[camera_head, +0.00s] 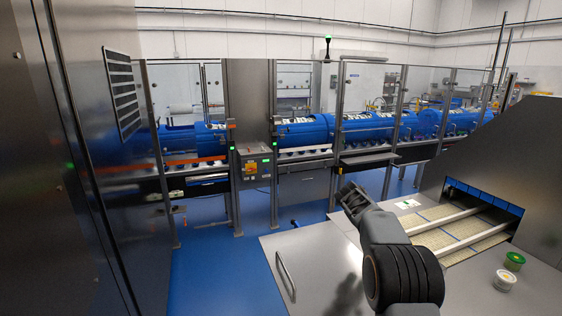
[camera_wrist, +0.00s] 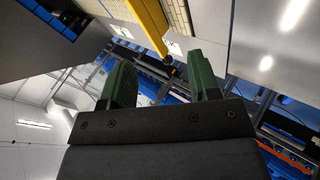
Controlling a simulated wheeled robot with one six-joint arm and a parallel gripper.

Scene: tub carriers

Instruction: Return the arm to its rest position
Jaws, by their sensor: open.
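My gripper (camera_wrist: 160,85) shows in the wrist view with its two green-padded fingers apart and nothing between them. The gripper's fingertips are small and dark there. No object is in contact with the fingers in either view.
A conveyor (camera_head: 470,225) runs into a steel hood. Blue machinery (camera_head: 300,132) stands behind clear guards. Blue floor (camera_head: 215,260) is open at the left.

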